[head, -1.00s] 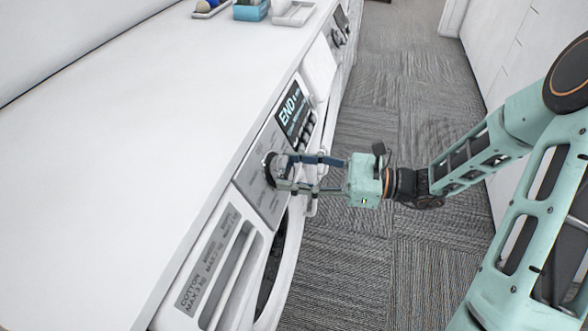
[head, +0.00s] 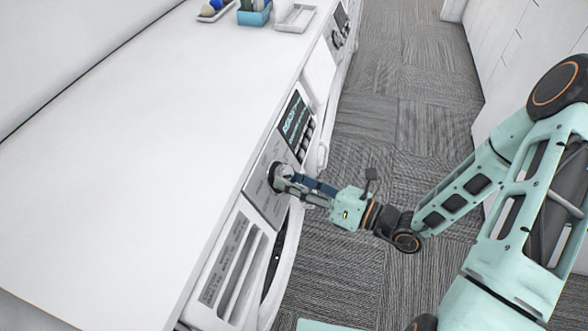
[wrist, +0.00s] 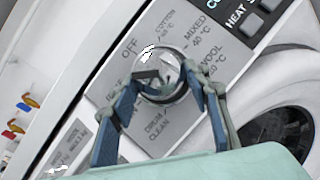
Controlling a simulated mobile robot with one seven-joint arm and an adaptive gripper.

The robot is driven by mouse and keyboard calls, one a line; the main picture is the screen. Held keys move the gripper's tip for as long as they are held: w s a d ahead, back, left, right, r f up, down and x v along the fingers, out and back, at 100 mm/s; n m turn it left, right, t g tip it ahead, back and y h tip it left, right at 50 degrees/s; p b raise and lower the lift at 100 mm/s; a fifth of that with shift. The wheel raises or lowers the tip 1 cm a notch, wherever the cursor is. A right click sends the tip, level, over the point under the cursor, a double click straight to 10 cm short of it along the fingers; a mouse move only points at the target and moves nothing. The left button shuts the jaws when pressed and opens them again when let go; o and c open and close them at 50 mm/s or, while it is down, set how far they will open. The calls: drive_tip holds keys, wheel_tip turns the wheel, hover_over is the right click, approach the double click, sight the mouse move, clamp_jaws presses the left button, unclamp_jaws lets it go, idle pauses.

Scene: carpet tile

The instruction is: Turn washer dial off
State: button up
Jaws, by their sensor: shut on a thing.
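The washer dial (head: 277,172) is a round silver knob on the washer's grey control panel (head: 261,190). In the wrist view the dial (wrist: 161,66) sits among printed labels: OFF at its upper left, COTTON, MIXED and WOOL to the right, DRUM CLEAN below. A dark bar on the dial's face points left, below the OFF label; I cannot tell whether it is the pointer. My gripper (wrist: 163,88) is shut on the dial, with one blue-padded finger on each side. In the head view my gripper (head: 288,180) reaches the dial from the right, with its fingers tilted.
The washer's display (head: 295,117) and a row of buttons lie beyond the dial. The detergent drawer (head: 232,262) is on the near side, the round door (head: 275,262) below. A white counter (head: 130,140) runs above. The carpet aisle (head: 400,110) to the right is clear.

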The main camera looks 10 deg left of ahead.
drive_tip(key=m+h+p, duration=0.1)
drive_tip(key=m+p, duration=0.1)
drive_tip(key=m+t+p, duration=0.1)
drive_tip(key=m+p, duration=0.1)
drive_tip(key=r+m+t+h+p, duration=0.1)
drive_tip(key=m+p, duration=0.1)
drive_tip(key=shift+s+a+r+m+h+p, duration=0.1)
drive_tip(key=shift+s+a+m+h+p, duration=0.05)
drive_tip(key=shift+s+m+h+p, duration=0.2)
drive_tip(key=m+h+p, duration=0.1)
drive_tip(key=m+p, duration=0.1)
drive_tip(key=shift+a+p, duration=0.1)
drive_tip(key=shift+p, duration=0.25)
drive_tip(key=shift+m+h+p, duration=0.25)
drive_tip(key=shift+m+p, duration=0.4)
drive_tip(key=shift+p, duration=0.05)
drive_tip(key=shift+f, duration=0.2)
drive_tip(key=shift+t, duration=0.3)
drive_tip(key=o, duration=1.1)
drive_tip(key=shift+f, duration=0.15)
